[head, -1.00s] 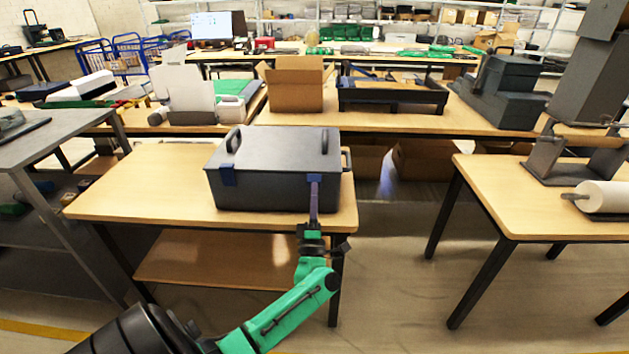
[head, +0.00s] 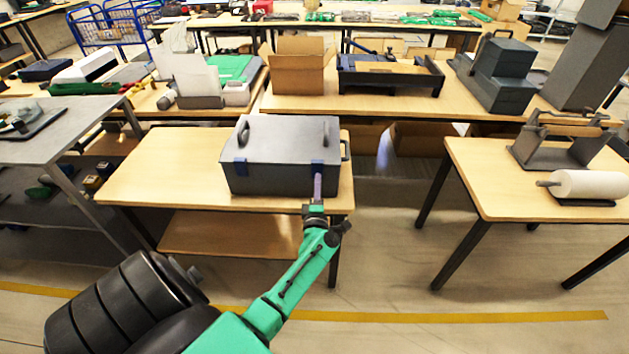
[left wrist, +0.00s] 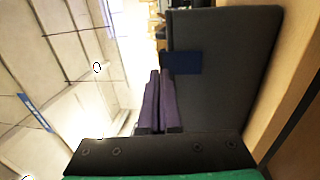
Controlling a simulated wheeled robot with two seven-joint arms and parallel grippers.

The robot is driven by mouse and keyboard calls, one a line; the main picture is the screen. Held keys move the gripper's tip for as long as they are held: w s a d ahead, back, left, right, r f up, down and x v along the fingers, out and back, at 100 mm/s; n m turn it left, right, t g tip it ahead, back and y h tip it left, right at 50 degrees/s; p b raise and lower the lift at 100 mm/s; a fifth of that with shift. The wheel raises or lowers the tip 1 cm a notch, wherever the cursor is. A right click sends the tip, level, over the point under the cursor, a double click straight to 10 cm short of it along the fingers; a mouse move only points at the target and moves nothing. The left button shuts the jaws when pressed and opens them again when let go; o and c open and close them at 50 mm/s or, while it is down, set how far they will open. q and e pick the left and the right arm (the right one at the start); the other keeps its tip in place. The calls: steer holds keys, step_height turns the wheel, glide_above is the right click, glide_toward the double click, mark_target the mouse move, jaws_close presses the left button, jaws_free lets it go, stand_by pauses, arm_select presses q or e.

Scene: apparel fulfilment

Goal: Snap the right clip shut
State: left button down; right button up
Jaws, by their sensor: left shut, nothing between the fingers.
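A dark grey lidded box (head: 280,155) stands on the wooden table. Its front has two blue clips, a left clip (head: 240,167) and a right clip (head: 318,166). My left gripper (head: 318,180) is shut and empty, its purple fingers pointing at the right clip from the front. In the left wrist view, the two fingers (left wrist: 158,76) lie together, their tips close to the blue clip (left wrist: 182,63) near its left end. I cannot tell whether they touch it. Whether the right clip is fully shut is too small to tell. My right gripper is not in view.
The wooden table (head: 165,165) is clear left of the box. A second table (head: 480,175) with a white roll (head: 590,184) stands right. A grey shelf table (head: 45,140) stands left.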

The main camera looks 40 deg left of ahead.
arm_select(q)
steer(key=r+v, duration=0.1)
steer(key=v, duration=0.9)
steer(key=shift+s+d+r, duration=0.2)
steer(key=shift+s+r, duration=0.3)
steer(key=shift+r, duration=0.05)
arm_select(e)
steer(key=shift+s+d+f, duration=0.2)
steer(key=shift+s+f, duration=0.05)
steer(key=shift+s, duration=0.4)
